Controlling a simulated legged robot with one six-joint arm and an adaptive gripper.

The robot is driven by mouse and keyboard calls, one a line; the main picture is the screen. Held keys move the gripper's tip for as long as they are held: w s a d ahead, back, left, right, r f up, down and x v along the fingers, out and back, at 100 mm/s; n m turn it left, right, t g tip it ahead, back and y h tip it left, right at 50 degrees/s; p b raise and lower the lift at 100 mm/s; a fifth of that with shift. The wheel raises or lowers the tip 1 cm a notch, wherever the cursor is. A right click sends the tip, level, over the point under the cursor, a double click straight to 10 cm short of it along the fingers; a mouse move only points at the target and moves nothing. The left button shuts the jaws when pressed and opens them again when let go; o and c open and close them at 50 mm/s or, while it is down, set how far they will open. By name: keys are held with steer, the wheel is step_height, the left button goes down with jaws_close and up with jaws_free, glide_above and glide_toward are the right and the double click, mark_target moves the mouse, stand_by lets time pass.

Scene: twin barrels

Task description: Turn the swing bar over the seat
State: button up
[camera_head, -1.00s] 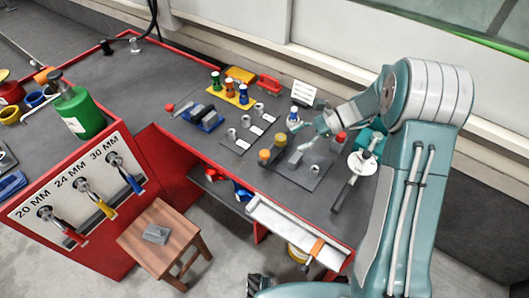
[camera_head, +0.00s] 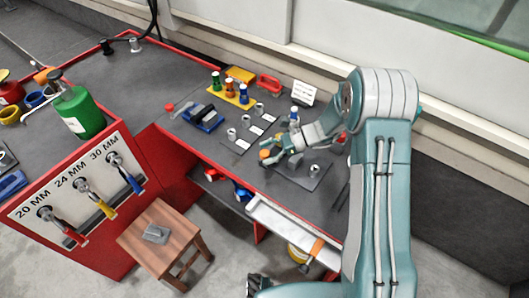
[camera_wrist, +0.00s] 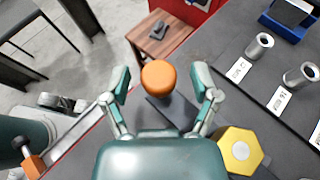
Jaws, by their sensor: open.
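My gripper (camera_wrist: 160,84) is open, with its two fingers on either side of an orange round knob (camera_wrist: 158,77) in the wrist view; I cannot tell whether they touch it. The knob also shows at the gripper's tip in the head view (camera_head: 264,154). A yellow hexagonal knob (camera_wrist: 240,150) stands beside it, right of the gripper in the wrist view. A dark plate (camera_head: 307,182) carries a small metal ring (camera_head: 314,169), which may be the seat. A small grey bar (camera_head: 296,159) lies close to my gripper, partly hidden; I cannot tell surely that it is the swing bar.
Labelled metal sleeves (camera_wrist: 258,46) stand on a dark board nearby. A blue holder (camera_head: 203,117) and a yellow tray with bottles (camera_head: 230,92) lie farther left. A white-capped bottle (camera_head: 294,114) stands behind my gripper. A wooden stool (camera_head: 160,232) stands below the bench.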

steer(key=shift+s+a+f, duration=0.1)
steer(key=shift+a+f, duration=0.05)
steer(key=shift+a, duration=0.15)
jaws_close()
